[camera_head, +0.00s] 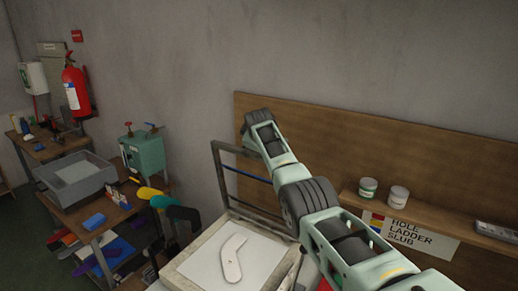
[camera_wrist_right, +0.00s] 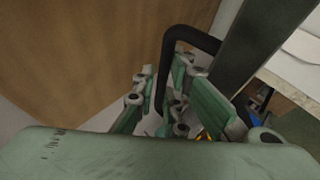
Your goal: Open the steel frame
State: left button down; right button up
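The steel frame (camera_head: 217,172) stands raised behind the white bed (camera_head: 205,243), with a blue bar (camera_head: 246,174) across it. A pale foot-shaped form (camera_head: 232,258) lies on the bed. My right arm comes in from the right and reaches over the frame; it hides the frame's right side and its own fingertips in the head view. In the right wrist view, my right gripper (camera_wrist_right: 164,80) has its fingers on both sides of the frame's black handle (camera_wrist_right: 193,35) and looks shut on it. The handle joins a dark frame bar (camera_wrist_right: 245,45). My left gripper is out of view.
A wooden panel (camera_head: 330,125) with a shelf stands behind, holding two cans (camera_head: 368,188) above a sign (camera_head: 410,232).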

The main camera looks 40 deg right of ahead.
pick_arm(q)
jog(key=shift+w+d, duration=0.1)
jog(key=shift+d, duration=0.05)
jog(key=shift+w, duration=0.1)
pick_arm(e)
jog(key=shift+s+r, duration=0.15)
jog(key=v, duration=1.1)
jog(key=shift+a+r, duration=0.15)
jog(key=shift+r, duration=0.05)
jog(key=shift+s, duration=0.2)
jog(key=shift+w, duration=0.1)
